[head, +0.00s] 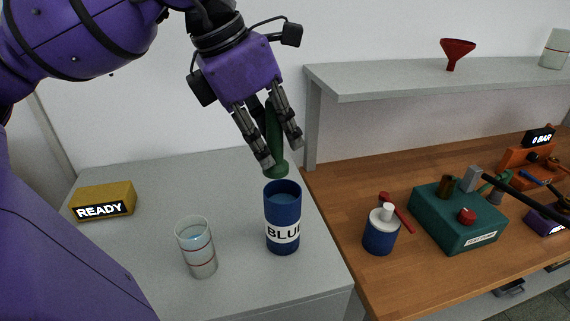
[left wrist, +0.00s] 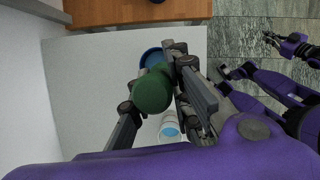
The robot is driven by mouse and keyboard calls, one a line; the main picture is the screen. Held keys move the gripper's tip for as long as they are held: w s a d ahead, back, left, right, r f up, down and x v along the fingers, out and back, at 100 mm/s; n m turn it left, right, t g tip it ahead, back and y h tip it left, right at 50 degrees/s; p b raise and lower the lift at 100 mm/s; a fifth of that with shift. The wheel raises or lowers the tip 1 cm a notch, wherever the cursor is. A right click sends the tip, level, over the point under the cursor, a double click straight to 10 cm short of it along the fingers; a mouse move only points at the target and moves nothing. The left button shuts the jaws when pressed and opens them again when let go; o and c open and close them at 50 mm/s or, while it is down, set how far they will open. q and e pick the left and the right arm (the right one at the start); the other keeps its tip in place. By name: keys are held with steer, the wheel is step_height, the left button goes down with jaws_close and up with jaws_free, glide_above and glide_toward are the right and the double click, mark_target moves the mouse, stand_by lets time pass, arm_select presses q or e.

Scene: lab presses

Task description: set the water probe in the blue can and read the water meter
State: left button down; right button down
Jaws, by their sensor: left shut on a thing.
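The green water probe (head: 277,168) hangs upright in my left gripper (head: 283,155), which is shut on it. Its flared lower end is just above the mouth of the blue can (head: 284,208); whether it overlaps the rim in depth is hard to tell. The blue can stands upright on the grey table with a white label. In the left wrist view the probe's round green end (left wrist: 152,92) partly covers the blue can (left wrist: 150,58). The yellow water meter (head: 103,203) at the left shows READY. My right gripper (left wrist: 270,39) is small at the right of the wrist view.
A clear glass with red bands (head: 197,248) stands left of the can on the grey table (head: 240,285). The wooden bench (head: 400,290) at right holds a blue-white bottle (head: 381,232), a green press (head: 455,220) and other gear. A shelf (head: 400,77) carries a red funnel (head: 457,50).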

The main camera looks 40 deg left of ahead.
mark_target(280, 146)
arm_select(q)
steer(key=shift+w+a+f, duration=0.15)
steer(key=shift+w+f, duration=0.55)
steer(key=shift+f, duration=0.25)
steer(key=shift+w+f+b, duration=0.35)
steer(key=shift+f, duration=0.05)
step_height(280, 146, down, 3)
steer(key=shift+w, duration=0.1)
steer(key=shift+f, duration=0.2)
steer(key=c, duration=1.6)
jaws_free()
